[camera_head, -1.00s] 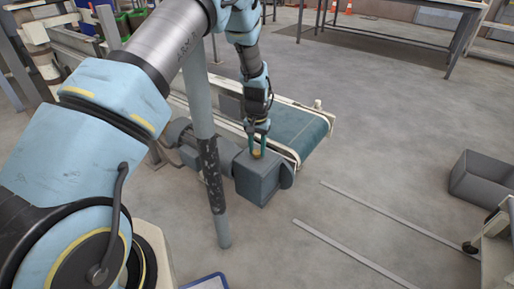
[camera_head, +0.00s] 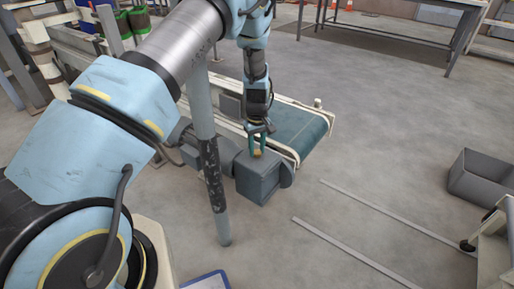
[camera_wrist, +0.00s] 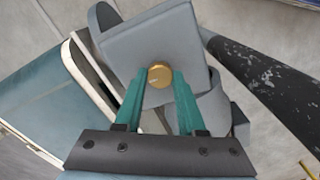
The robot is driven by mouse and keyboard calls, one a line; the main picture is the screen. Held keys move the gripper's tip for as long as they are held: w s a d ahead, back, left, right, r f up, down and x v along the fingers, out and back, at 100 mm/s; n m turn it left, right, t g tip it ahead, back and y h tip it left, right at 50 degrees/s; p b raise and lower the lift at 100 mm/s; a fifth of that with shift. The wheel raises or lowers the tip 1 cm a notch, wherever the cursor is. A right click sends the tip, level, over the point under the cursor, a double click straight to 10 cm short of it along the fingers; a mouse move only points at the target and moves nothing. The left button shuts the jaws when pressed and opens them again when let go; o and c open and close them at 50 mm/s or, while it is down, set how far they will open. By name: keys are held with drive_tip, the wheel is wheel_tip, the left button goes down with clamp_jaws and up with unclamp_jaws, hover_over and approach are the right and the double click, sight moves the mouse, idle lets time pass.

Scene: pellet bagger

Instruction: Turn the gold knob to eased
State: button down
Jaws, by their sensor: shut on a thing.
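The gold knob (camera_wrist: 159,75) sits on the top face of a grey box (camera_wrist: 130,45) in the wrist view. In the head view the knob (camera_head: 257,153) shows as a small gold spot on the grey box (camera_head: 258,183) beside the conveyor. My gripper (camera_head: 257,147) points down at the box top. In the wrist view its two teal fingers (camera_wrist: 160,80) are shut on the knob, one on each side. A mark on the knob is too small to read, and no label for eased can be made out.
A green conveyor belt (camera_head: 300,130) runs behind the box. A scuffed grey post (camera_head: 210,165) stands just left of it. An open grey bin (camera_head: 483,180) is at the right. The floor between the box and the bin is mostly clear.

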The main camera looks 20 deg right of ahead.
sight(257, 152)
drive_tip(key=shift+n, duration=0.3)
drive_tip(key=c, duration=0.5)
unclamp_jaws()
wheel_tip(257, 152, up, 11)
idle(0.5)
drive_tip(key=shift+f, duration=0.15)
